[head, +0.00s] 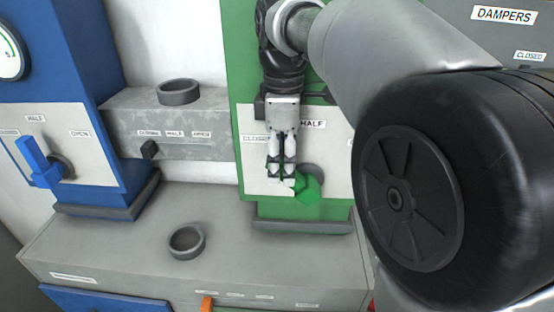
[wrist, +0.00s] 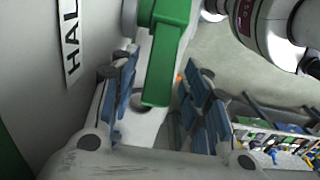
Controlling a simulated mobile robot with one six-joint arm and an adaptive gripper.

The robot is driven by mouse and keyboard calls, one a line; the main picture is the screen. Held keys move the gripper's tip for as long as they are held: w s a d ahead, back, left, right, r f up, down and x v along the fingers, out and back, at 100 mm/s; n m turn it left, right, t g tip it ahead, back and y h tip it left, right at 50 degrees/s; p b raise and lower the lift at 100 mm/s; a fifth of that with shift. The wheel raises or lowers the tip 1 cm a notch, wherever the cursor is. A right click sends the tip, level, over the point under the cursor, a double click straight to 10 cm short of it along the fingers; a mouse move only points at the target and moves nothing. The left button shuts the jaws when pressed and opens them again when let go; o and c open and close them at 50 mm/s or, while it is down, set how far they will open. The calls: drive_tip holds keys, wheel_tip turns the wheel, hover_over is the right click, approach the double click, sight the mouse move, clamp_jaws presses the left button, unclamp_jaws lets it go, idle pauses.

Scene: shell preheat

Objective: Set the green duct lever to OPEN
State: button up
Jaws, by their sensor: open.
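The green duct lever (head: 308,190) is on a pale panel on the green duct, in front of a round grey hub. It also shows in the wrist view (wrist: 168,60) as a green bar. My gripper (head: 281,186) hangs over the panel at the lever's left end, fingers pointing down. In the wrist view my gripper (wrist: 160,98) is open, with blue-padded fingers on both sides of the bar. I cannot tell whether a pad touches it. The HALF label (head: 312,124) and CLOSED label (head: 256,139) show; the right-hand label is mostly hidden behind my arm.
A blue duct with a blue lever (head: 38,163) stands at the left. A grey duct with a small black lever (head: 149,149) lies between. A grey bench with a ring (head: 187,241) and an orange lever (head: 206,304) is below. My arm covers the right side.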

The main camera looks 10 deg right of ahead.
drive_tip(key=shift+w+f, duration=0.1)
drive_tip(key=shift+f, duration=0.15)
drive_tip(key=shift+c, duration=0.5)
clamp_jaws()
